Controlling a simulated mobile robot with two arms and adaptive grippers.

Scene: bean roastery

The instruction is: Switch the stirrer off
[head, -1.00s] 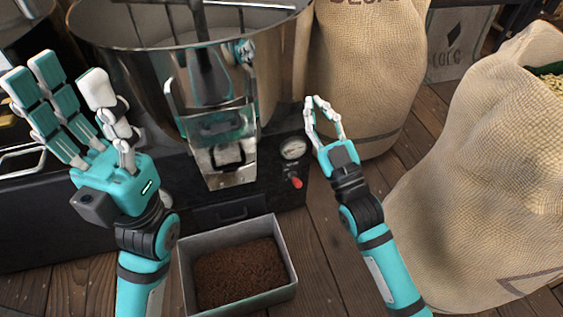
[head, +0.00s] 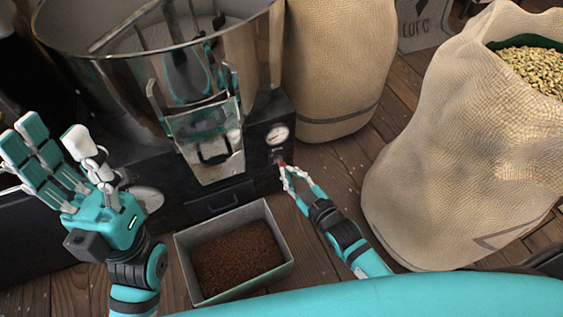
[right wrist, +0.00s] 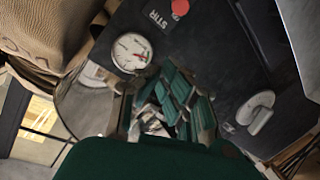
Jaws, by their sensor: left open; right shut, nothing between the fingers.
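The stirrer's red-tipped lever (head: 282,164) is on the dark front panel, just below the round gauge, in the head view. My right gripper (head: 288,174) is shut and empty, its fingertips right at the lever and partly covering it; I cannot tell if they touch. In the right wrist view my fingers (right wrist: 172,102) are curled in front of the panel. A "STIR" label (right wrist: 158,20) and a round red part (right wrist: 180,7) show beyond them. The lever's exact position is unclear. My left gripper (head: 68,165) is open and empty at the left.
The gauge (head: 277,134) is on the panel beside the metal chute (head: 212,160). The large steel drum (head: 130,60) is above. A tray of ground coffee (head: 285,275) stands in front on the floor. Burlap sacks (head: 340,70) stand behind and at the right (head: 440,170).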

